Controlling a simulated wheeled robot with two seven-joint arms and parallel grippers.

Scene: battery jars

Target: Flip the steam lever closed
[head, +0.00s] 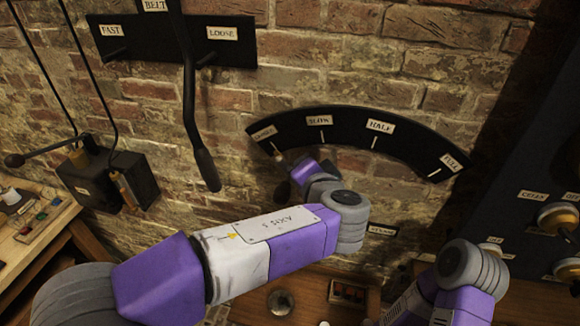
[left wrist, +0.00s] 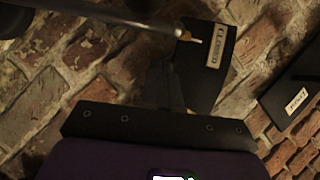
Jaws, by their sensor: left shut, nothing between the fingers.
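The steam scale (head: 345,120) is a black arc on the brick wall, marked from CLOSED at the left end through SLOW and HALF to FULL at the right. In the left wrist view, a grey metal rod (left wrist: 110,15), seemingly the steam lever, ends in a copper-coloured tip at the white tick beside the CLOSED label (left wrist: 214,48). My left gripper (left wrist: 170,72) is shut and empty, close below the rod; I cannot tell if they touch. In the head view my left arm hides most of the lever. A dark rounded grip (head: 283,190) shows beside my wrist. My right gripper is out of view.
The belt lever (head: 190,100) hangs from its black plate at upper left. A dark panel with brass knobs (head: 540,200) stands at right.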

